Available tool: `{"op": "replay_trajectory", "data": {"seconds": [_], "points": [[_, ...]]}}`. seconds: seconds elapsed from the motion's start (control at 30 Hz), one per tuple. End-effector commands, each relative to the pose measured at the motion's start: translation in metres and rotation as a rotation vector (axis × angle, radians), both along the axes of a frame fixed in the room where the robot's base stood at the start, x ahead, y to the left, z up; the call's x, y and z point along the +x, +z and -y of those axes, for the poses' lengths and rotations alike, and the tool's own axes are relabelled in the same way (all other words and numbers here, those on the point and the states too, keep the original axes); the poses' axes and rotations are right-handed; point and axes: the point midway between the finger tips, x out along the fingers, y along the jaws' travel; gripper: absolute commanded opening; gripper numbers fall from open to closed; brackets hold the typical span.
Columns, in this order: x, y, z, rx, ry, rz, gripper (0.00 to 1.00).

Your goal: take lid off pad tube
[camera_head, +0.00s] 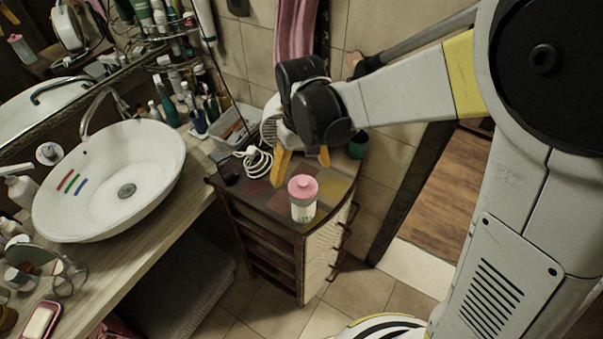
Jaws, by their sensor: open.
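A pad tube (303,208) stands upright near the front corner of a small cabinet top. The fingers are open and hold nothing. They appear apart from the lid. The tube's lower part and lid are in full view.
The cabinet (262,228) has a patchwork top. A white coiled cable (257,160), a grey basket (237,130) and a dark green round object (358,146) lie behind. A vessel basin (100,195) stands on the wooden counter at left. Tiled wall rises behind the cabinet.

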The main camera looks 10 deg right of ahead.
Motion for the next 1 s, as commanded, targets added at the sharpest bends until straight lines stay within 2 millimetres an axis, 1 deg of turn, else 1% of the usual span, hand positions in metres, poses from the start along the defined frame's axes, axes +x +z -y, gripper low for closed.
{"op": "replay_trajectory", "data": {"seconds": [0.03,0.1,0.23,0.33,0.53,0.57,0.6,0.67,0.7,1.0], "points": [[-0.003,-0.009,0.002,0.000,0.000,0.000,0.93],[-0.006,-0.021,0.004,0.000,0.000,0.000,0.93],[-0.007,-0.037,0.004,0.000,0.000,0.000,0.93],[-0.007,-0.042,0.004,0.000,0.000,0.000,0.93],[-0.007,-0.041,0.004,0.000,0.000,0.000,0.93],[-0.007,-0.041,0.004,0.000,0.000,0.000,0.84],[-0.007,-0.041,0.004,0.000,0.000,0.000,0.71],[-0.007,-0.041,0.004,0.000,0.000,0.000,0.53],[-0.007,-0.041,0.004,0.000,0.000,0.000,0.42],[-0.007,-0.042,0.004,0.000,0.000,0.000,0.35]]}}
